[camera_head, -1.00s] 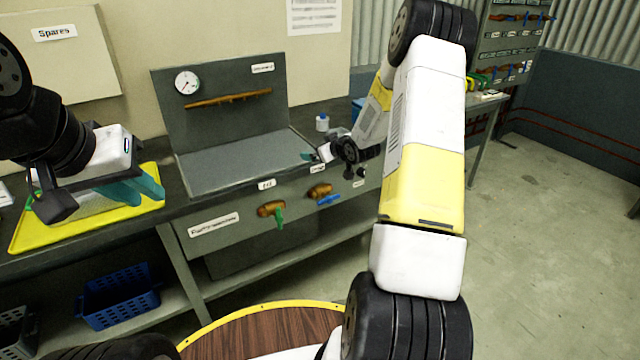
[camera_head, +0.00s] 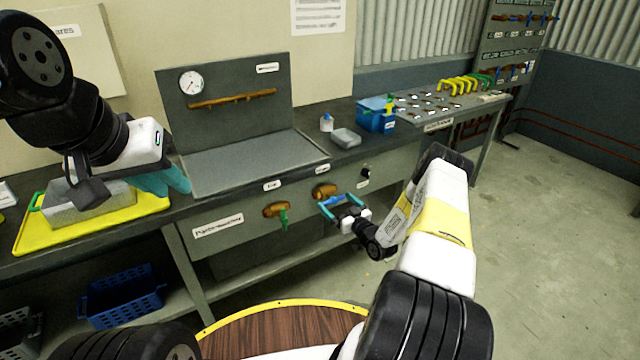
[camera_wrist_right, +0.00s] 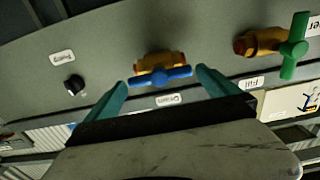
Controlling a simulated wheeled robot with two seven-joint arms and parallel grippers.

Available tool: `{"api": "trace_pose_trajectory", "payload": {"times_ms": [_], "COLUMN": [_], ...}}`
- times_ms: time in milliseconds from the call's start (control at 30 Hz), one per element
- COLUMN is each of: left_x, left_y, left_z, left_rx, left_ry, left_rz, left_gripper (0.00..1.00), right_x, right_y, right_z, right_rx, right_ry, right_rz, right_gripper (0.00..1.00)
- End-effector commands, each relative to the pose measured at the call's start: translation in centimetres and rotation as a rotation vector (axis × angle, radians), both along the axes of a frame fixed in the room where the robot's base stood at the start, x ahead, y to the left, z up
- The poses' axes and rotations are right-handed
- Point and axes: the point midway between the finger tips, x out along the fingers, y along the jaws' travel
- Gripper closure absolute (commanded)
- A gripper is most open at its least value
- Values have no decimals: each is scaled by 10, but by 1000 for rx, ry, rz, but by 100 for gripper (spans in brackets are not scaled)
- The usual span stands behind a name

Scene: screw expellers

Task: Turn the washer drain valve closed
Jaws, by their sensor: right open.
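The washer drain valve (camera_head: 325,191) is a brass valve on the front panel of the grey bench. Its blue handle (camera_wrist_right: 162,76) lies crosswise in the right wrist view and is mostly covered by my gripper in the head view. My right gripper (camera_head: 340,204) is open in front of the valve. In the wrist view its teal fingers (camera_wrist_right: 163,88) stand on either side of the blue handle, with gaps at both ends. My left gripper (camera_head: 165,182) hangs by the yellow tray; its fingers overlap, so its opening is unclear.
A second brass valve with a green handle (camera_head: 284,218) is left of the drain valve. A black knob (camera_head: 366,172) is to its right. The washer basin (camera_head: 250,163) is above. A yellow tray (camera_head: 40,245) holds a grey box. Blue crates stand on the lower shelf.

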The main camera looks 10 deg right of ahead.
Motion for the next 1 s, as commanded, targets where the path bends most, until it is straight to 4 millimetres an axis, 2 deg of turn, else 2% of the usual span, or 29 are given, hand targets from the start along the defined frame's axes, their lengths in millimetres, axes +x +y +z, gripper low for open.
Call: {"api": "trace_pose_trajectory", "payload": {"times_ms": [100, 300, 667, 767, 933, 967, 1000], "left_x": [0, 0, 0, 0, 0, 0, 0], "left_y": [0, 0, 0, 0, 0, 0, 0], "left_z": [0, 0, 0, 0, 0, 0, 0], "left_rx": [0, 0, 0, 0, 0, 0, 0], "left_ry": [0, 0, 0, 0, 0, 0, 0], "left_rz": [0, 0, 0, 0, 0, 0, 0], "left_gripper": [76, 76, 76, 76, 76, 76, 76], "right_x": [20, 43, 51, 51, 50, 50, 51], "right_y": [8, 16, 18, 18, 18, 18, 18], "right_z": [0, 0, 0, 0, 0, 0, 0], "right_rx": [-2, -2, 0, 0, 0, -1, -1], "right_ry": [-2, -1, 1, 1, 1, 2, 2], "right_rz": [1, 1, -1, -1, -1, -1, -1], "right_gripper": [0, 0, 0, 16, 49, 53, 53]}}
